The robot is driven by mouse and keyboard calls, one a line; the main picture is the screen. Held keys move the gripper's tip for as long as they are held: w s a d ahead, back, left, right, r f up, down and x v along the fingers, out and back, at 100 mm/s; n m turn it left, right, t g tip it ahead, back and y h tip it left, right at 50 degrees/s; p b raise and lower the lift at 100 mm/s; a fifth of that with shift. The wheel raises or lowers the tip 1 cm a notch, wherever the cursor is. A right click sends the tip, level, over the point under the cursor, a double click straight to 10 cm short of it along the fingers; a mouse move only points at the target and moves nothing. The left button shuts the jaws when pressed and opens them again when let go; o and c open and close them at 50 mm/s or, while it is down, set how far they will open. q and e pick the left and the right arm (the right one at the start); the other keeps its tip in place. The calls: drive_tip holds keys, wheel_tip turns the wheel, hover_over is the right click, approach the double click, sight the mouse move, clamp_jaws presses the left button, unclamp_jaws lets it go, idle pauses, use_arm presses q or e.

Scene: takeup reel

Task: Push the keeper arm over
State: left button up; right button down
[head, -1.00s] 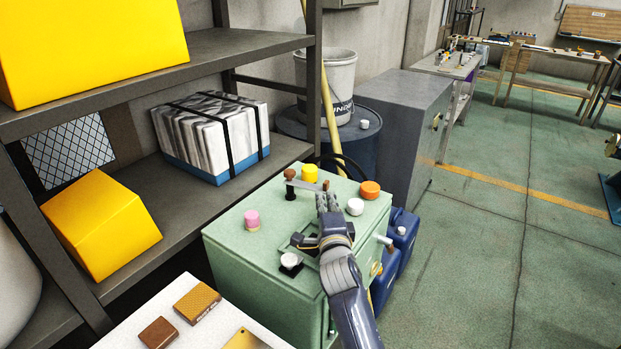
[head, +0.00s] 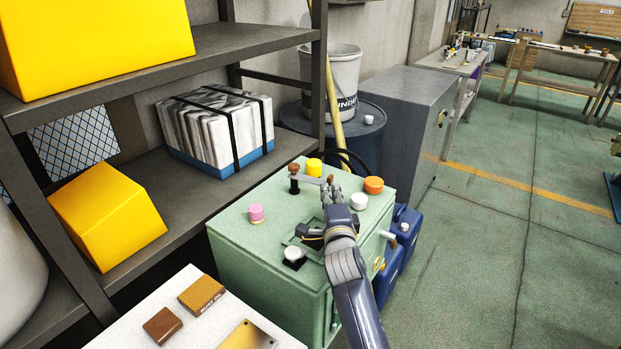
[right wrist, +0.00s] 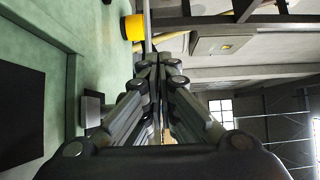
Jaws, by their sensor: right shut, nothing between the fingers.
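The keeper arm (head: 311,180) appears to be the thin grey bar on top of the green cabinet (head: 240,238). It reaches right from a dark post with a brown knob (head: 294,169). My right gripper (head: 331,184) is shut and empty, its fingertips close to the bar's right end. I cannot tell whether they touch. The right wrist view shows the shut fingertips (right wrist: 159,60) with a grey bar edge just beyond them and the yellow knob (right wrist: 132,28) to their left. The fingers partly hide the bar's end. My left gripper is out of view.
Around the bar stand a yellow knob (head: 314,167), an orange knob (head: 374,185), a white knob (head: 358,201) and a pink knob (head: 256,213). A white-topped black piece (head: 294,255) is near the front. A shelf (head: 120,210) stands close on the left; open floor lies right.

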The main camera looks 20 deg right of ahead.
sight(323, 182)
drive_tip(key=shift+w, duration=0.25)
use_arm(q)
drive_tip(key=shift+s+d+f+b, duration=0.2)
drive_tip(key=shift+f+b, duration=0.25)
use_arm(e)
drive_tip(key=shift+w+d, duration=0.15)
drive_tip(key=shift+w, duration=0.55)
drive_tip(key=shift+w+d+f+b, duration=0.1)
drive_tip(key=shift+w+b, duration=0.4)
drive_tip(key=shift+w, duration=0.4)
drive_tip(key=shift+a+b+x, duration=0.2)
drive_tip(key=shift+b+x, duration=0.5)
drive_tip(key=shift+x, duration=0.5)
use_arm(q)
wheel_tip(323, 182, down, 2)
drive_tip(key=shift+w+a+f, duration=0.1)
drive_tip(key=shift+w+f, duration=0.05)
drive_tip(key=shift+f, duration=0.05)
use_arm(e)
drive_tip(key=shift+w, duration=0.1)
drive_tip(key=shift+a, duration=0.1)
